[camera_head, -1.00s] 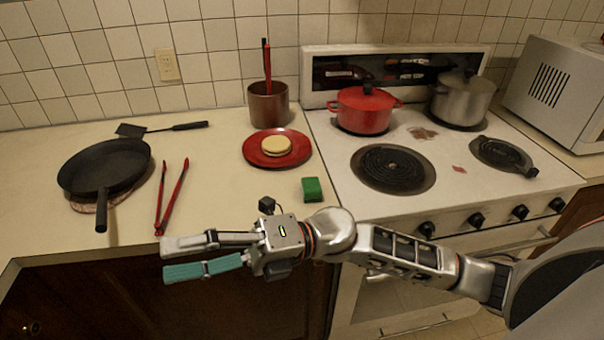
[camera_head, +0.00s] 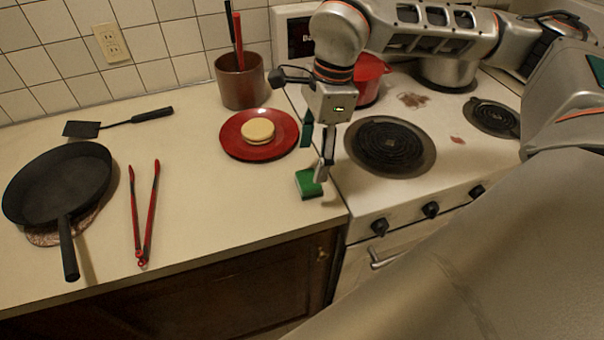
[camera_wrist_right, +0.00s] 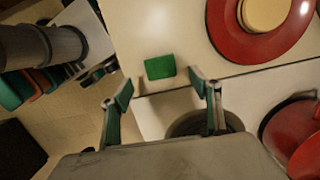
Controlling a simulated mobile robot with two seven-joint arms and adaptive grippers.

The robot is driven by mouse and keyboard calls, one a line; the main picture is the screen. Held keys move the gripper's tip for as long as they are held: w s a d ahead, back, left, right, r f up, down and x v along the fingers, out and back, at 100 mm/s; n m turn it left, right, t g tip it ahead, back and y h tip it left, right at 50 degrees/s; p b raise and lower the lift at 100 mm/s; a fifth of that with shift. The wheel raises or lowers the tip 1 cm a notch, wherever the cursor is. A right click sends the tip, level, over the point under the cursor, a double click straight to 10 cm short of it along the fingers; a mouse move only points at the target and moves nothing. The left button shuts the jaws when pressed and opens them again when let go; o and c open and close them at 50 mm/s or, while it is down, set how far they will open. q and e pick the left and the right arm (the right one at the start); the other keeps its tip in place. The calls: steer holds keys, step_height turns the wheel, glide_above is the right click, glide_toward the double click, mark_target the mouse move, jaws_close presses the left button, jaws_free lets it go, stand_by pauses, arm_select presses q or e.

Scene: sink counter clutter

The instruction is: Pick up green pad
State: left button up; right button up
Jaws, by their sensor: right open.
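The green pad (camera_head: 306,185) is a small block lying flat on the counter, near the front edge and beside the stove. In the right wrist view the green pad (camera_wrist_right: 160,67) shows whole, just beyond the open fingers. My right gripper (camera_head: 313,163) points down above the pad, its fingers apart and empty; one finger partly overlaps the pad in the head view. In the right wrist view the right gripper (camera_wrist_right: 162,95) has a fingertip on each side, with the pad lined up between them but farther off. My left gripper is not in view.
A red plate (camera_head: 232,147) with a bun-like disc (camera_head: 258,131) lies behind the pad. The stove (camera_head: 370,205) stands to the right. Red tongs (camera_head: 145,215), a black pan (camera_head: 58,185), a spatula (camera_head: 82,129) and a brown pot (camera_head: 240,85) are on the counter.

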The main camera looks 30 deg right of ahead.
mark_target(308, 178)
steer(key=f, duration=0.5)
steer(key=a+f+p, duration=0.1)
steer(key=f, duration=0.1)
steer(key=shift+w+f, duration=0.15)
steer(key=shift+f, duration=0.05)
steer(key=c, duration=1)
